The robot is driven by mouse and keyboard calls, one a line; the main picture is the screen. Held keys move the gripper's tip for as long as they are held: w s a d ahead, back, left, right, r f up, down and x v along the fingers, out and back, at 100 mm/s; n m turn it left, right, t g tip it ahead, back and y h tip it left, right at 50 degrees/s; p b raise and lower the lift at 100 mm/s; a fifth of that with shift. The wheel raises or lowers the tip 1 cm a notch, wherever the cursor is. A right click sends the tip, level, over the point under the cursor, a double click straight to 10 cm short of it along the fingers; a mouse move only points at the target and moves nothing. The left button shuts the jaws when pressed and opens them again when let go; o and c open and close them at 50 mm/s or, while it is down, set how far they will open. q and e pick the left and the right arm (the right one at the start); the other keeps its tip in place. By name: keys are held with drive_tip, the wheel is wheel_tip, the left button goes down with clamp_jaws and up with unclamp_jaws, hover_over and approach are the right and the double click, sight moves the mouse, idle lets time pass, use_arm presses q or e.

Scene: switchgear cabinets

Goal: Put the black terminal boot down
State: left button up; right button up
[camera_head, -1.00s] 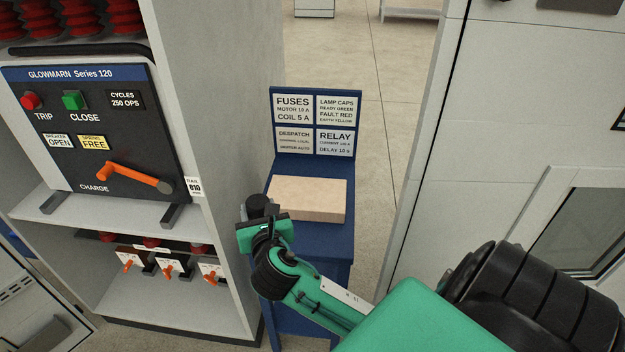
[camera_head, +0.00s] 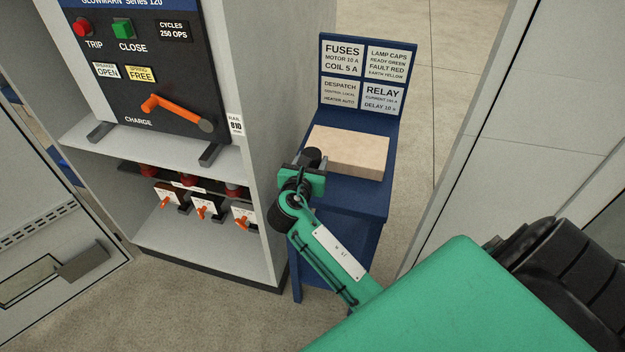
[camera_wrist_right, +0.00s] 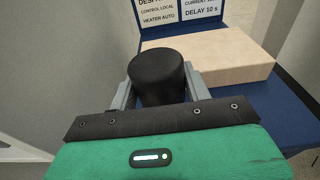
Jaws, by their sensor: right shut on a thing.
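The black terminal boot (camera_wrist_right: 158,78) is a short dark cylinder held between the two grey fingers of my right gripper (camera_wrist_right: 160,92) in the right wrist view. In the head view the boot (camera_head: 312,156) shows at the tip of my right gripper (camera_head: 306,168), by the left edge of the blue stand (camera_head: 350,190). A pale wooden block (camera_head: 348,152) lies on the stand, just right of and beyond the boot. I cannot tell whether the boot touches the stand. My left gripper is not in view.
A blue sign board with white labels (camera_head: 366,78) rises at the back of the stand. The grey switchgear cabinet (camera_head: 265,110) stands close on the left, with an orange charge handle (camera_head: 175,108). A pale cabinet (camera_head: 520,120) stands on the right. Bare stand top shows in front of the block.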

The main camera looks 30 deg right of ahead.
wheel_tip(320, 180, down, 2)
drive_tip(key=shift+f, duration=0.55)
wheel_tip(320, 180, down, 4)
drive_tip(key=shift+r, duration=0.25)
drive_tip(key=shift+f, duration=0.2)
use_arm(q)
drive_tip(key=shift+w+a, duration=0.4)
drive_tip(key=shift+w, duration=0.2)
use_arm(e)
drive_tip(key=shift+f, duration=0.1)
